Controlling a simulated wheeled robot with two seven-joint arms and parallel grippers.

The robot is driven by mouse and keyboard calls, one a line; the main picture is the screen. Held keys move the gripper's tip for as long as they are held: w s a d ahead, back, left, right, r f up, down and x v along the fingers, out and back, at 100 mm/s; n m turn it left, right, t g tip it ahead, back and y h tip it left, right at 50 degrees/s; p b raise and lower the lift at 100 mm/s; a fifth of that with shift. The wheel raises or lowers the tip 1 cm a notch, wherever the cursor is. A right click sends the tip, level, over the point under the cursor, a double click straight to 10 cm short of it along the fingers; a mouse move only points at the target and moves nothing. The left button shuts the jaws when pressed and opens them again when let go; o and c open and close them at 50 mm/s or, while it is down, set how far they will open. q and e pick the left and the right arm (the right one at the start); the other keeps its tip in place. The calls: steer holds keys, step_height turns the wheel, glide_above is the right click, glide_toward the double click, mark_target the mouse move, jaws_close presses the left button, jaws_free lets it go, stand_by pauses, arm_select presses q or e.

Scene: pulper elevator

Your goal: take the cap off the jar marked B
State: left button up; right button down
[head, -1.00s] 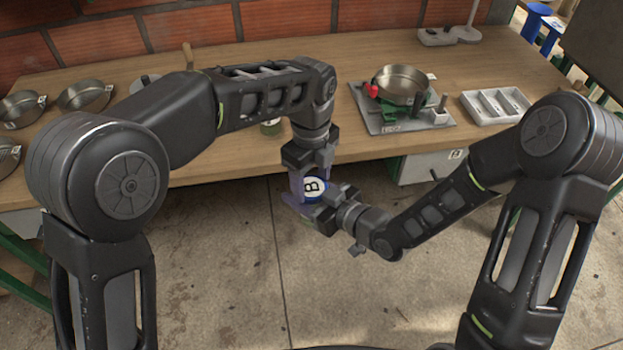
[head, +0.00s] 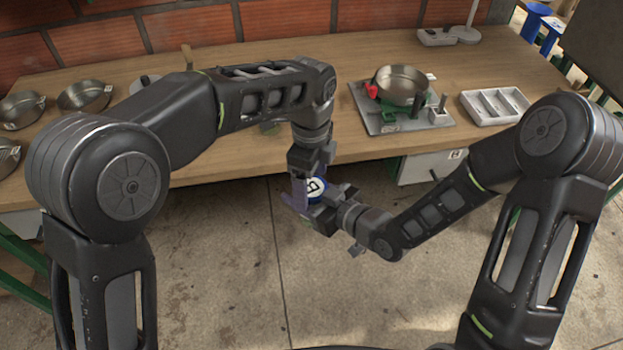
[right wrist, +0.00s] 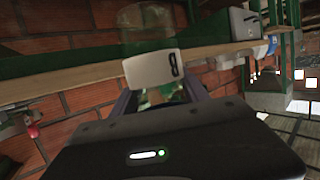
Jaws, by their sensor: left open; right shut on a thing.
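The jar's round top, white with a blue rim and a black B (head: 316,187), shows in the head view between my two grippers. My left gripper (head: 303,190) points down over it from above, open, its purplish fingers beside the top. I cannot tell whether they touch it. My right gripper (head: 326,203) comes from the right, below the top, and is shut on the jar. Most of the jar's body is hidden by the grippers in the head view. In the right wrist view, a white piece with a dark mark (right wrist: 153,68) shows just beyond the fingers.
The wooden bench (head: 240,165) lies behind my grippers. It carries a grey board (head: 372,122) with a metal pan (head: 401,85), a white divided tray (head: 495,106) and several pans at the left. The jar is held in front of the bench edge, over the open concrete floor (head: 240,270).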

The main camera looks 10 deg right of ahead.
arm_select(q)
steer(key=shift+r, duration=2.25)
steer(key=shift+c, duration=0.4)
steer(key=shift+w+a+f, duration=0.2)
steer(key=shift+w+a, duration=0.1)
steer(key=shift+a, duration=0.15)
steer(key=shift+w+d+r, duration=0.1)
steer(key=shift+r, duration=0.05)
steer(key=r+m, duration=0.1)
steer(key=m, duration=0.1)
steer(key=d+r+m, duration=0.1)
steer(key=r+m, duration=0.1)
steer(key=shift+s+m, duration=0.2)
steer(key=shift+m, duration=0.2)
steer(key=shift+s+r+m, duration=0.1)
steer(key=shift+r+m, duration=0.2)
steer(key=shift+m, duration=0.3)
steer(key=shift+a+m, duration=0.2)
steer(key=shift+m, duration=0.2)
